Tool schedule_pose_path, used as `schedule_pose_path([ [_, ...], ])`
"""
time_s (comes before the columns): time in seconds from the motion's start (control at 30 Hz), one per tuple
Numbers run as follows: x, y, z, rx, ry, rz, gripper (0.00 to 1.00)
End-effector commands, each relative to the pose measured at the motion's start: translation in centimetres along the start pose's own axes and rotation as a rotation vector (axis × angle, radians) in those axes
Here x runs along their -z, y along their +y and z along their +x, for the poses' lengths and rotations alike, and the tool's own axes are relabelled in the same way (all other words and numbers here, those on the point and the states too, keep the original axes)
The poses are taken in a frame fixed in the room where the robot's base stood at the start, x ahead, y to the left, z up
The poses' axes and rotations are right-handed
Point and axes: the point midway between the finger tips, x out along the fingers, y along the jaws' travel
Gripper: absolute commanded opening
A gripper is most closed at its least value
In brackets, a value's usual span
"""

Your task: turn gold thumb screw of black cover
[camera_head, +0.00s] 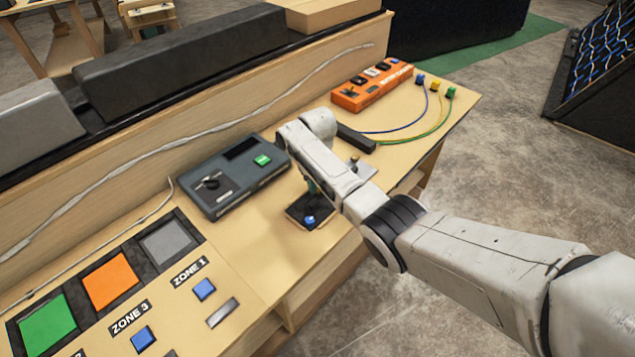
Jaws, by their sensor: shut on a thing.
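A small black plate, which I take for the black cover (296,214), lies flat on the wooden console top just right of the dark grey box. A blue button or knob (310,220) shows near its front edge. My gripper (311,192) points down over the back part of this plate, with its fingertips low and close to it. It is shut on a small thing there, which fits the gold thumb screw. The screw itself cannot be made out, as my fingers and wrist hide it. My forearm reaches in from the lower right.
A grey box (225,192) with a black knob and green button stands close left of my gripper. An orange power strip (372,86), a black block (355,138) and coloured plugs with wires lie behind. Zone panels (110,280) fill the front left.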

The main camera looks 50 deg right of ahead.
Motion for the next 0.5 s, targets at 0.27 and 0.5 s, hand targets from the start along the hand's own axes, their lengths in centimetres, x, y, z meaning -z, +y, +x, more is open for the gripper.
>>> schedule_pose_path([
  [0.27, -0.08, -0.04, 0.16, 0.001, -0.001, -0.261, 0.0],
  [0.5, -0.09, -0.01, 0.19, 0.001, -0.001, -0.489, 0.0],
])
